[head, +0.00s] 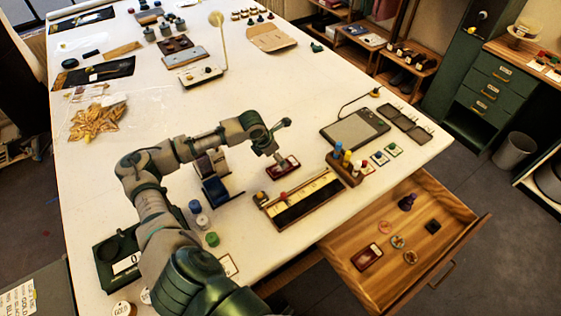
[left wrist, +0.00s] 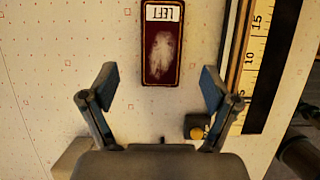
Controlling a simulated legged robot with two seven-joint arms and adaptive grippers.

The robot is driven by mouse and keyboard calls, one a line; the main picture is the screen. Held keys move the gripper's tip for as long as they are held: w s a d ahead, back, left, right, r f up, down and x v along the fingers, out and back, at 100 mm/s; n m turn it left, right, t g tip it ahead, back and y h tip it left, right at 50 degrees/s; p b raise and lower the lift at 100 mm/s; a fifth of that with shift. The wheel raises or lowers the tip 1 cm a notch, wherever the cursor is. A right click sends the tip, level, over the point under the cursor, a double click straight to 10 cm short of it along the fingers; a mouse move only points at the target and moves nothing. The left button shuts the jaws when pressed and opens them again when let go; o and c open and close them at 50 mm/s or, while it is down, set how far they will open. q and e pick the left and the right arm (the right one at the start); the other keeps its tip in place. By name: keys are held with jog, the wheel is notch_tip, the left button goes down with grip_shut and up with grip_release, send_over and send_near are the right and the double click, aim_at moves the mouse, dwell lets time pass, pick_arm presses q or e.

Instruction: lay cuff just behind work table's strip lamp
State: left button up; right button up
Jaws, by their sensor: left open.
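My left gripper (head: 277,153) reaches over the middle of the white table. In the left wrist view its two fingers (left wrist: 158,88) stand apart with nothing between them. Just beyond the fingertips lies a flat dark red plate (left wrist: 162,45) with a "LEFT" label and a pale oval mark; it also shows in the head view (head: 290,165). A lamp with a pale base (head: 200,76) and a thin upright stem stands toward the far end; I cannot tell whether it is the strip lamp. I cannot make out which thing is the cuff. My right gripper is out of view.
A long case with a yellow measuring scale (head: 310,192) lies right of the gripper. A bottle rack (head: 345,171) and a grey tablet (head: 354,130) stand beyond it. A gold leafy piece (head: 97,122) lies at left. An open wooden drawer (head: 440,232) juts out at right.

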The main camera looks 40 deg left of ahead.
pick_arm(q)
jog(key=v, duration=0.5)
dwell(0.4)
